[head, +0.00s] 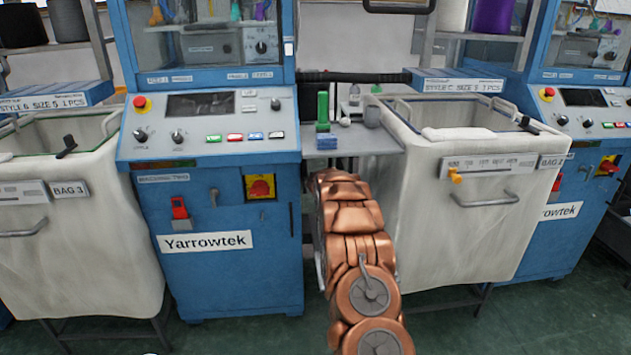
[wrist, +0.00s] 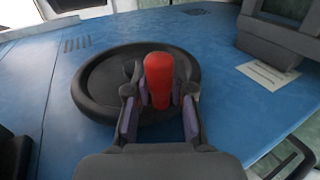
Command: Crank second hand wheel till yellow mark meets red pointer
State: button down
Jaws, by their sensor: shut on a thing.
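A black hand wheel (wrist: 97,88) lies on a blue panel in the wrist view. It has a red upright crank handle (wrist: 158,78). My gripper (wrist: 160,103) has a finger on each side of the handle and is shut on it. Part of the wheel is hidden behind the handle and fingers. I make out no yellow mark or red pointer on or beside the wheel. In the head view my arm reaches in between the blue machine and the white bag at right, and neither the gripper nor the wheel can be made out there.
The blue Yarrowtek machine (head: 230,280) stands left of my arm. A white bag (head: 455,225) with a handle stands right of it. A grey shelf (head: 372,140) with small items lies above the arm. In the wrist view a white label (wrist: 268,75) lies on the panel.

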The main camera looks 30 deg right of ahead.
jog(key=shift+r, duration=0.1)
jog(key=c, duration=1)
grip_release()
notch_tip(320, 180, down, 2)
jog(key=shift+b, duration=0.55)
jog(key=f, duration=0.1)
jog(key=w+f+b, duration=0.1)
jog(key=f+b, duration=0.1)
jog(key=shift+w+d, duration=0.15)
jog(key=shift+d, duration=0.15)
jog(key=b, duration=0.3)
jog(key=shift+w+f+t, duration=0.1)
jog(key=shift+f+t, duration=0.05)
jog(key=shift+t, duration=0.25)
